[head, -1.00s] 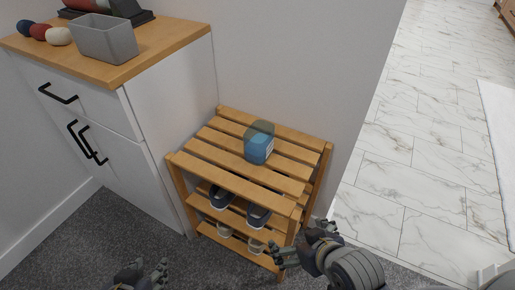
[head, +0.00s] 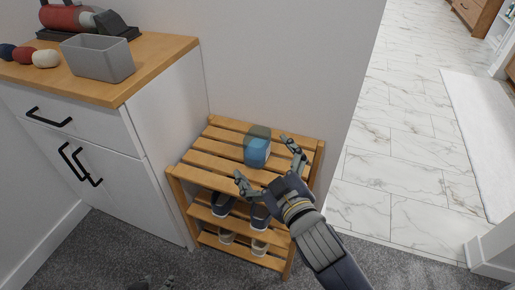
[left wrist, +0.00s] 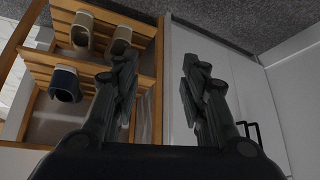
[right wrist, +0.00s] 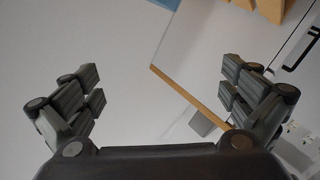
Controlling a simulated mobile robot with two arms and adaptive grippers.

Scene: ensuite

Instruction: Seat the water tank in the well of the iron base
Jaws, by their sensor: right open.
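The water tank (head: 257,150), blue below with a clear greenish upper part, stands on the top slats of a wooden shoe rack. My right gripper (head: 264,160) is open and empty, its fingers spread on the near side of the tank. Its open fingers also show in the right wrist view (right wrist: 162,80), where a light-blue patch at the top edge may be the tank. The iron base (head: 115,27), dark with a red part, sits on the cabinet top at upper left; its well cannot be made out. My left gripper (left wrist: 157,75) is open and empty, facing the rack and cabinet.
The white cabinet's wooden top (head: 150,65) holds a grey bin (head: 98,60) near its front edge and several coloured rolled items (head: 46,58). Shoes fill the lower levels of the shoe rack (head: 215,163). A wall rises behind the rack; marble floor (head: 400,150) lies open to the right.

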